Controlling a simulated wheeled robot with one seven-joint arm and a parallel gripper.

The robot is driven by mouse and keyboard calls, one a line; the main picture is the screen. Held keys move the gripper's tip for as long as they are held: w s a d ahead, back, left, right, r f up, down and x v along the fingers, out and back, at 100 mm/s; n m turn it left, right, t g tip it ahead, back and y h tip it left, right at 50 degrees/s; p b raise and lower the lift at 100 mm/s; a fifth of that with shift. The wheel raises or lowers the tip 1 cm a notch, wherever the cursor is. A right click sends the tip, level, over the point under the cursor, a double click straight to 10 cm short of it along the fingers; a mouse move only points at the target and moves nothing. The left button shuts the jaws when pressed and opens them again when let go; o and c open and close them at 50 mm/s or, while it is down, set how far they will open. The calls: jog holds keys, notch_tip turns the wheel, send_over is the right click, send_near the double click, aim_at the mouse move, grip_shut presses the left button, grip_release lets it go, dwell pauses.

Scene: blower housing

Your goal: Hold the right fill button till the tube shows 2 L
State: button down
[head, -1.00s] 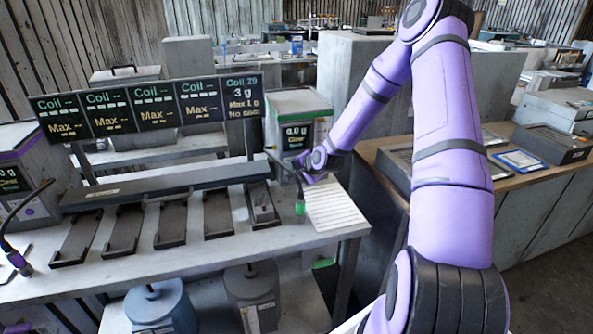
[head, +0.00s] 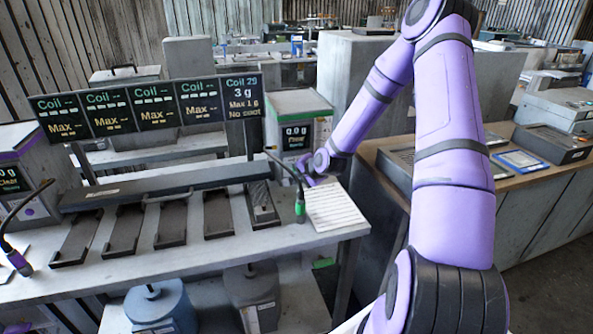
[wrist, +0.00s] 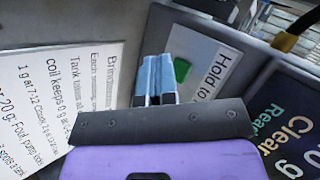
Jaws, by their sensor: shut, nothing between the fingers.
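My gripper (wrist: 155,80) is shut and empty. In the wrist view its fingertips are beside a green button (wrist: 181,70) on a grey panel marked "Hold to"; the rest of that label is cut off. I cannot tell whether the fingers touch the button. In the head view my gripper (head: 312,179) is low in front of the right-hand unit (head: 297,103), whose small display (head: 296,137) seems to read 0.0 g. The button is hidden there. A dark display (wrist: 290,120) in the wrist view shows "Ready" and "Clear". I see no tube with a litre reading.
A printed sheet (head: 332,206) lies on the bench beside a green-ended hose (head: 300,208). Several dark trays (head: 125,231) line the bench, the rightmost holding a coil (head: 262,200). A sign row (head: 154,105) stands above. A purple-ended hose (head: 18,262) is at left.

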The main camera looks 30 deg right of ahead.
jog(key=shift+s+a, duration=0.25)
jog(key=shift+s, duration=0.55)
jog(key=shift+s+a, duration=0.2)
jog(key=shift+s, duration=0.65)
jog(key=shift+s+a, duration=0.25)
jog(key=shift+s, duration=0.55)
jog(key=s+a+r+n+g+h, duration=0.1)
jog(key=s+a+r+n, duration=0.2)
jog(key=r, duration=0.5)
jog(key=s+a+r+n+g+h, duration=0.1)
jog(key=s+a+r+n+g, duration=0.2)
jog(key=r, duration=0.4)
jog(key=s+a+r+n, duration=0.2)
jog(key=s+r+n, duration=0.15)
jog(key=r, duration=0.45)
jog(key=s+a+r+n, duration=0.2)
jog(key=s+r, duration=0.4)
jog(key=s, duration=0.5)
jog(key=s+a+r+n, duration=0.2)
jog(key=s+a+r, duration=0.2)
jog(key=s, duration=0.8)
notch_tip(320, 180, up, 3)
jog(key=shift+a+f+n+g+y, duration=0.2)
jog(key=shift+n+g+y, duration=0.1)
jog(key=shift+n+y, duration=0.1)
